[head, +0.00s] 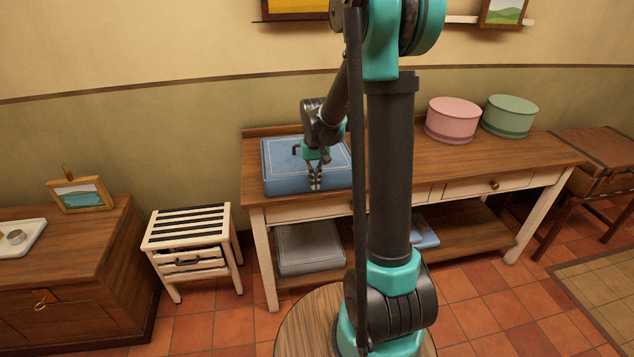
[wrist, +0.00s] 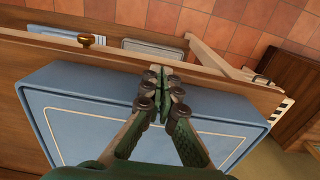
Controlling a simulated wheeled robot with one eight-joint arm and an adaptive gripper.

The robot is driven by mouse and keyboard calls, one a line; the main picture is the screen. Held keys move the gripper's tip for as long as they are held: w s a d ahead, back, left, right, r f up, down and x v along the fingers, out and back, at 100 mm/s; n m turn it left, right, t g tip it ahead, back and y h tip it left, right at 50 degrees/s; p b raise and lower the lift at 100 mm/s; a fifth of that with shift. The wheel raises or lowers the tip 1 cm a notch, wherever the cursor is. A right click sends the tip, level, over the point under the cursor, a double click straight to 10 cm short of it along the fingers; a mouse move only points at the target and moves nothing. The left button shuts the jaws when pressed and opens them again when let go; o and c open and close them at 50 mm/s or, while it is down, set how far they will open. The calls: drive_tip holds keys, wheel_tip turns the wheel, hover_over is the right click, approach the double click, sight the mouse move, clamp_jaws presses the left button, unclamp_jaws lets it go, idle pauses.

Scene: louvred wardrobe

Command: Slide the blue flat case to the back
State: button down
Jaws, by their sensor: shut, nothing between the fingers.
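The blue flat case (head: 278,177) lies flat on the left end of the wooden console table (head: 430,165), close to the wall. It has a pale line border on its lid. My gripper (head: 316,186) is shut and empty, pointing down at the front side of the case. In the wrist view the blue case (wrist: 85,112) fills the lower part, and my gripper (wrist: 158,80) is over its front edge. I cannot tell whether the fingertips touch the case. My arm hides part of the case's right side in the head view.
A pink round box (head: 453,122) and a green round box (head: 508,117) stand on the table's right part. A grey case (head: 310,250) and a smaller blue item (head: 425,235) lie on the lower shelf. A white slatted stool (head: 188,240) stands left of the table.

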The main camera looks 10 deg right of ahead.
drive_tip(key=shift+w, duration=0.55)
drive_tip(key=w, duration=1.4)
drive_tip(key=shift+w, duration=0.25)
